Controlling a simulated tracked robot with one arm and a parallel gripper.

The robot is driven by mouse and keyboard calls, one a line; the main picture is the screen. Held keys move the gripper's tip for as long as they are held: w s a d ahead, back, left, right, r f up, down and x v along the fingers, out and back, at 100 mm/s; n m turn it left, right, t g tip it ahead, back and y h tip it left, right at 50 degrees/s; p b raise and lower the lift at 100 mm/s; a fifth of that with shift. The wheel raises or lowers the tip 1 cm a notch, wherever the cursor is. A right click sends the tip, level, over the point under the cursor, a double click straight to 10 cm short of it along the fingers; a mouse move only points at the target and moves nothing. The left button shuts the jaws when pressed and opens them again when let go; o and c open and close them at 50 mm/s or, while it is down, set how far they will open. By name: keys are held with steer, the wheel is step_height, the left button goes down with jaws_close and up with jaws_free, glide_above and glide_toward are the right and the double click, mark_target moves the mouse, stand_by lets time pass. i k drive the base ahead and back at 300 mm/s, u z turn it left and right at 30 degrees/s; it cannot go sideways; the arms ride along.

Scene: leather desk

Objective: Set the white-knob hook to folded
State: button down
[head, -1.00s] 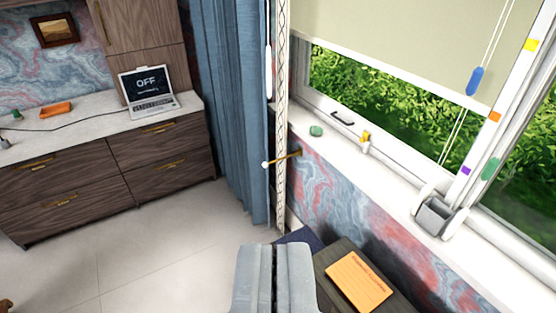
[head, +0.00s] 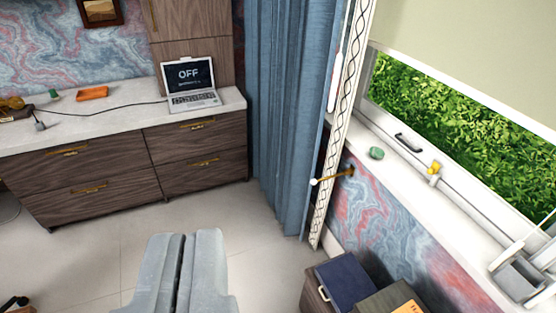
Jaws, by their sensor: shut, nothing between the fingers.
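The white-knob hook is a thin brass-coloured arm (head: 332,177) with a round white knob (head: 313,181) at its free end. It sticks out from the wall under the window sill, leftward in the picture, across the patterned strip by the blue curtain (head: 285,110). My gripper (head: 187,238) is shut and empty at the bottom of the head view, over the floor. It is below and left of the knob in the picture, well apart from it.
The window sill (head: 460,215) holds a green object (head: 376,153) and a grey holder (head: 518,278). A dark blue box-like thing (head: 347,279) stands below the hook. A drawer cabinet (head: 110,170) with a laptop (head: 190,88) is at left. Floor between is open.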

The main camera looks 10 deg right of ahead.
mark_target(314, 182)
steer(key=u, duration=0.4)
steer(key=i, duration=1.25)
steer(key=z, duration=0.35)
steer(key=i, duration=1.1)
steer(key=z, duration=0.85)
steer(key=i, duration=0.25)
steer(key=z, duration=0.15)
steer(key=k, duration=0.55)
steer(key=z, duration=0.2)
steer(key=i, duration=0.6)
steer(key=u, duration=0.1)
